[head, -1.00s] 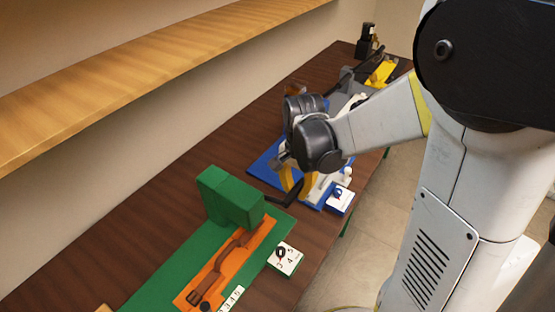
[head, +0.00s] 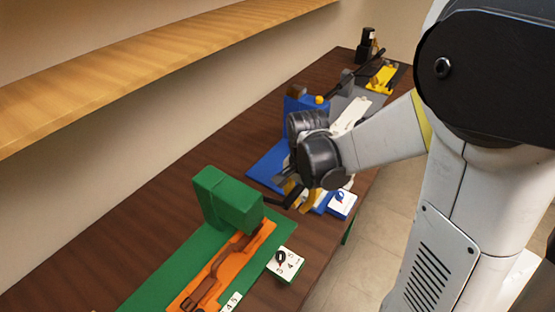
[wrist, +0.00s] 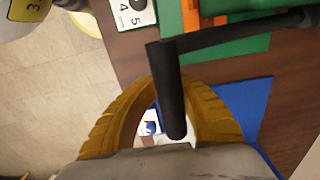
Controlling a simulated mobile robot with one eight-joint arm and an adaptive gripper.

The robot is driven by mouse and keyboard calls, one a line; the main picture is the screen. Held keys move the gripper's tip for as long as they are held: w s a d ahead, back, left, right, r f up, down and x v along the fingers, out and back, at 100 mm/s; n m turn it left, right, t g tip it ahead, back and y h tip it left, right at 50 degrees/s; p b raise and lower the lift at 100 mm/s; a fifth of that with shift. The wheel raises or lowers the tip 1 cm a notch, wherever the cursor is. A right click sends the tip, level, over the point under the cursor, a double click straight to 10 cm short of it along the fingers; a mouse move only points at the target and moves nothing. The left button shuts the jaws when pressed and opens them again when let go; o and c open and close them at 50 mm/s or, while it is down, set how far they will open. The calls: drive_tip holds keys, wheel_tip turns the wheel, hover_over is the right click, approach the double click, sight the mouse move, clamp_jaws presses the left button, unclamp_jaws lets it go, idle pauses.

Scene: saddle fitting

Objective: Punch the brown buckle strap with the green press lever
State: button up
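The green press (head: 228,200) stands on a green base on the table. The brown buckle strap (head: 212,278) lies on an orange plate (head: 243,255) that runs under the press. The press's black lever (head: 280,201) sticks out to the right; in the wrist view its black handle (wrist: 170,95) runs between my fingers. My gripper (head: 301,194) has yellow fingers, and in the wrist view their tips (wrist: 170,86) close in on both sides of the handle. The head view shows the fingers only small and partly hidden by my wrist.
A white numbered dial (head: 286,261) sits beside the green base. A blue station (head: 268,165) with its own dial (head: 342,203) lies just beyond, close to my gripper. A yellow station (head: 382,77) is farther back. A wooden shelf (head: 150,80) runs along the wall.

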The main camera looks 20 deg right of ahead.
wheel_tip(320, 180, down, 3)
drive_tip(key=shift+w+r+b, duration=0.1)
drive_tip(key=shift+b, duration=0.95)
drive_tip(key=b, duration=0.6)
hover_over(300, 235)
drive_tip(key=shift+w+f, duration=0.1)
drive_tip(key=shift+f, duration=3.3)
drive_tip(key=shift+f+b, duration=0.75)
drive_tip(key=shift+f, duration=0.05)
